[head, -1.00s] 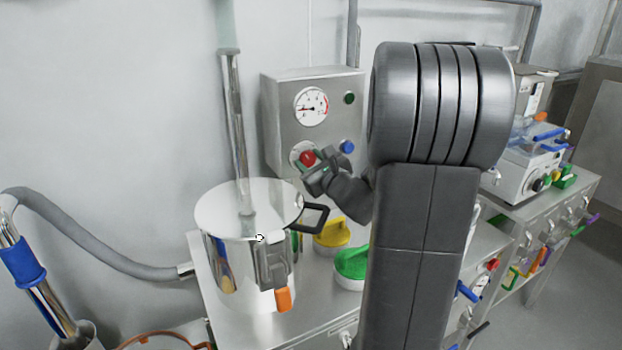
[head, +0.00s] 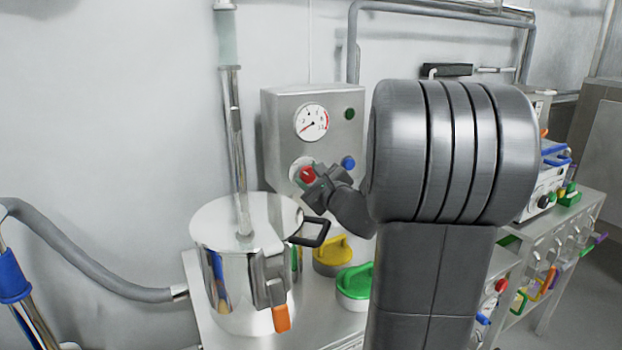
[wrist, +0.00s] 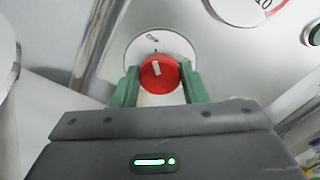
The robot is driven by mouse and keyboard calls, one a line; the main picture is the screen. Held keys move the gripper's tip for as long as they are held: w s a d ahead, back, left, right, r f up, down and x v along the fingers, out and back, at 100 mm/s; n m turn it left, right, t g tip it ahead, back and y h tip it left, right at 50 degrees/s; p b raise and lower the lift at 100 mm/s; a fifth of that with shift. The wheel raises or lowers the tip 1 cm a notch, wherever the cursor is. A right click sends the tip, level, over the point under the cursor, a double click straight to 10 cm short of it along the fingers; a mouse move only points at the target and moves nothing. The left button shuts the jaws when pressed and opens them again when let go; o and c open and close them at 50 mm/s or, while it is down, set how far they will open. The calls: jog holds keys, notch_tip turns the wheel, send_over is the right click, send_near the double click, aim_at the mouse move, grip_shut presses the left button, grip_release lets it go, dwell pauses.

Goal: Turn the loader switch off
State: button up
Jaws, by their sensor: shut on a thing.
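The loader switch is a red round knob (head: 307,174) on a white round plate, low on the front of a grey control box (head: 285,120). In the wrist view the red knob (wrist: 160,74) carries a short white mark, slightly tilted, and a small dark label sits above it on the plate. My gripper (wrist: 158,80) has its green fingers on both sides of the knob, shut on it. In the head view my gripper (head: 312,178) reaches the knob from the right, partly covering it. The box also has a round gauge (head: 311,122) with its needle pointing lower left.
A dark green lamp (head: 349,114) and a blue button (head: 348,162) are on the box. A shiny steel vessel (head: 240,285) with a black handle stands in front. Yellow (head: 332,254) and green (head: 354,283) lidded containers stand beside it. My arm hides much of the bench.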

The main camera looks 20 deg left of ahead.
aim_at(305, 134)
jog(key=o, duration=1)
jog(key=shift+c, duration=0.2)
notch_tip(305, 134, up, 10)
jog(key=p, duration=0.3)
notch_tip(305, 134, down, 10)
jog(key=b, duration=0.3)
jog(key=shift+r, duration=0.1)
jog(key=shift+p, duration=0.45)
jog(key=shift+m, duration=0.3)
jog(key=shift+b, duration=0.35)
